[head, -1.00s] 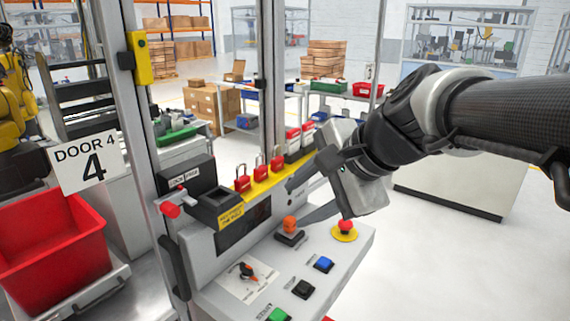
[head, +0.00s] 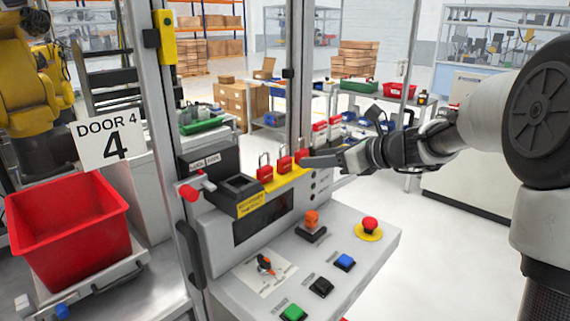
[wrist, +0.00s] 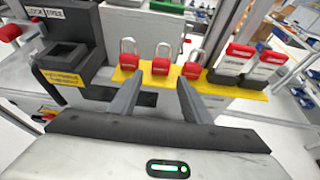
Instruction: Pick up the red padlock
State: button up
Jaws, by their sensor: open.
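Three red padlocks with metal shackles stand upright in a row on a yellow shelf (head: 255,204) of the control station: a left one (head: 265,172), a middle one (head: 284,162) and a right one (head: 301,156). My gripper (head: 308,161) is open and empty, reaching in from the right at shelf height. In the wrist view, its two fingers (wrist: 160,82) point at the row. The middle padlock (wrist: 160,66) lies between the fingertips, beyond them. The left padlock (wrist: 128,59) and right padlock (wrist: 192,67) lie outside them. I cannot tell any contact.
Red-and-white items (wrist: 238,60) stand to the right of the padlocks on the shelf. A black box (head: 236,193) is at its left. Buttons and a red emergency stop (head: 370,226) are on the panel below. A metal post (head: 299,70) rises behind the shelf.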

aim_at(288, 161)
jog(key=x, duration=1.3)
jog(key=shift+w+d+p, duration=0.15)
jog(key=shift+p, duration=0.25)
jog(key=c, duration=0.9)
jog(key=shift+o, duration=0.2)
notch_tip(288, 161, up, 10)
jog(key=shift+p, duration=0.85)
